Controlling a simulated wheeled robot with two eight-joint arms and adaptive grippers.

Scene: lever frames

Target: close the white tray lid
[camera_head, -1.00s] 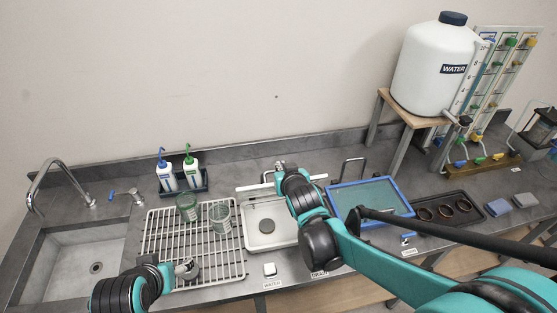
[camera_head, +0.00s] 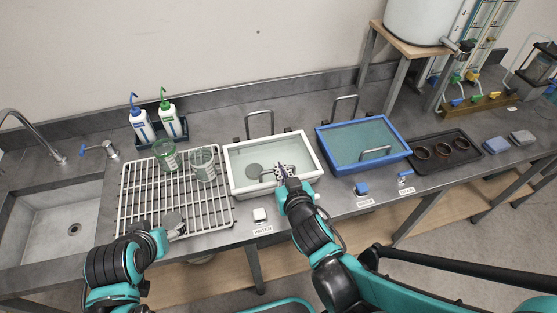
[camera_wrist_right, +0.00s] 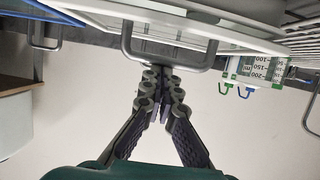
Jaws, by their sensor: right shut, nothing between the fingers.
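The white tray (camera_head: 233,182) stands on the counter at the middle of the head view. Its pale, see-through lid (camera_head: 250,157) appears to lie flat over it, with a dark disc visible through it. A metal handle (camera_head: 266,174) shows partly beside my right gripper (camera_head: 281,169). This gripper is shut and empty, over the tray's front half; whether it touches the lid I cannot tell. In the right wrist view, the shut fingertips (camera_wrist_right: 163,73) appear below a metal loop (camera_wrist_right: 170,60) near the tray. My left gripper (camera_head: 175,232) is low over the rack's front; its jaws are unclear.
A blue lidded tray (camera_head: 322,150) is right of the white one. A wire rack (camera_head: 137,203) with two green beakers stands left, with bottles (camera_head: 144,125) behind it. A white block (camera_head: 260,215) sits in front. A black tray (camera_head: 470,160) lies farther right.

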